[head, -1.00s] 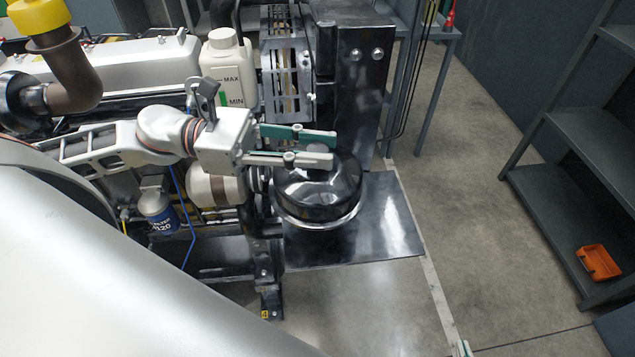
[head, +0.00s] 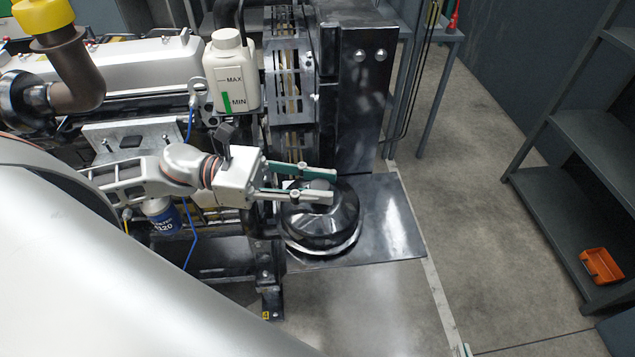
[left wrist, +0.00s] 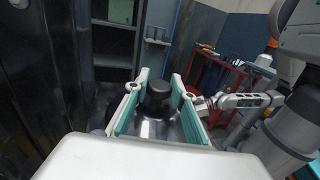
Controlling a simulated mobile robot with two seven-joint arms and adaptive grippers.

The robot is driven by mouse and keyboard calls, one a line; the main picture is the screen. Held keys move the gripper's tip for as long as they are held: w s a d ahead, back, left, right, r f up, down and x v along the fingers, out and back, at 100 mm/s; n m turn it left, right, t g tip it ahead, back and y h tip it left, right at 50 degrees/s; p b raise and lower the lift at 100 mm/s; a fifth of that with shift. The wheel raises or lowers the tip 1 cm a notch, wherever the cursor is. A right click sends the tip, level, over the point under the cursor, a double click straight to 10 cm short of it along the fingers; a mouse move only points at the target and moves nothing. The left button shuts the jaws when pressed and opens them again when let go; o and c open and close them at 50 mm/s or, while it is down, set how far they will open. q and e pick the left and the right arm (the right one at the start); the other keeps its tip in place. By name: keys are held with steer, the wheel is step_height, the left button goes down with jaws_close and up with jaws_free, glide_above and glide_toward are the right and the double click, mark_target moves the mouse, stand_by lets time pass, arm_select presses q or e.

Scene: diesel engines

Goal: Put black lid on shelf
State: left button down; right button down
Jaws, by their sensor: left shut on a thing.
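The black lid (head: 325,228) is round and glossy, with a pale rim along its lower edge and a dark knob on top. It is over a dark metal plate beside the engine; I cannot tell how high above the plate it is. My left gripper (head: 332,186) is shut on the lid's knob, with its green-lined fingers on either side. In the left wrist view the knob (left wrist: 158,95) shows between the two fingers, with the lid's body partly hidden below. My right gripper (left wrist: 203,104) appears small in the left wrist view; its jaws are unclear. A grey shelf unit (head: 592,135) stands at the right.
The dark plate (head: 393,225) extends right of the lid. A white reservoir bottle (head: 231,70) and a tall dark metal block (head: 358,110) stand behind the gripper. An orange bin (head: 601,265) is on the low shelf. Bare floor lies between the engine and the shelf unit.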

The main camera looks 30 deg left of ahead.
arm_select(q)
steer(key=shift+f, duration=0.15)
steer(key=c, duration=1.7)
jaws_free()
steer(key=shift+a, duration=0.1)
